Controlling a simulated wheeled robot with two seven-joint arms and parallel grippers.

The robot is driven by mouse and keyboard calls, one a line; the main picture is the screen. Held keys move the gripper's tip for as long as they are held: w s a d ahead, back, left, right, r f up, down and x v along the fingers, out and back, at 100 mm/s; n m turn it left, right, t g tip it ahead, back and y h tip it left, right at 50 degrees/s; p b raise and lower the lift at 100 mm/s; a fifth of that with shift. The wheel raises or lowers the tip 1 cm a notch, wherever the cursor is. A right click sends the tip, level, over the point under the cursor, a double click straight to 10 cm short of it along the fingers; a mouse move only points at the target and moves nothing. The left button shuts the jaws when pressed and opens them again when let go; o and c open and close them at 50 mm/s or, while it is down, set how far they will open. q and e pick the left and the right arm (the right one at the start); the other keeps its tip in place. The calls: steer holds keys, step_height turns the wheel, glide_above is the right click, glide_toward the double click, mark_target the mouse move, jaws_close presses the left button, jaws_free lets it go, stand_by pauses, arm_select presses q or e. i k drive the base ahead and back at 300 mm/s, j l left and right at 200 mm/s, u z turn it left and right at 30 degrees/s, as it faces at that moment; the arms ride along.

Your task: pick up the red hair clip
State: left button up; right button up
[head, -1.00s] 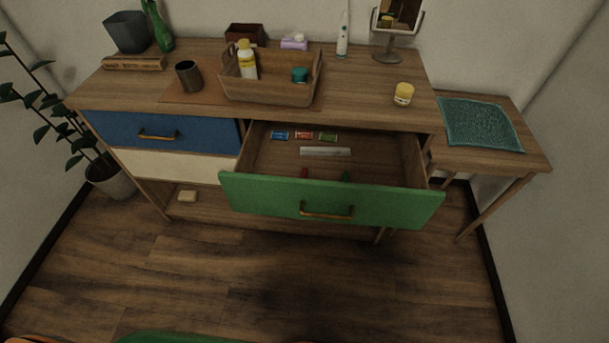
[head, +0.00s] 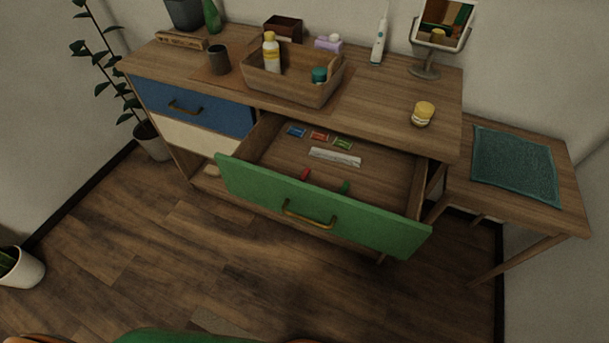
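The green-fronted drawer (head: 322,207) is pulled open. A small red item (head: 304,174), which looks like the red hair clip, lies inside near the front panel, partly hidden by it. A small green item (head: 345,187) lies to its right, also near the front. Farther back lie a blue packet (head: 297,132), a red packet (head: 319,136) and a green packet (head: 342,143) in a row, with a pale flat strip (head: 335,156) before them. Neither of my grippers is in view.
The dresser top holds a wooden tray (head: 290,90) with bottles, a dark cup (head: 219,60), a yellow jar (head: 423,113) and a mirror (head: 440,30). A side table (head: 567,190) with a teal cloth (head: 515,165) stands right. The floor in front is clear.

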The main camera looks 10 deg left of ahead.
mark_target(306, 173)
steer(key=l+u, duration=0.3)
steer(key=l, duration=0.15)
steer(key=k+l+u, duration=0.1)
steer(key=l+u, duration=0.15)
steer(key=l, duration=0.15)
steer(key=k+l+u, duration=0.1)
steer(key=l+u, duration=0.2)
steer(key=l, duration=0.1)
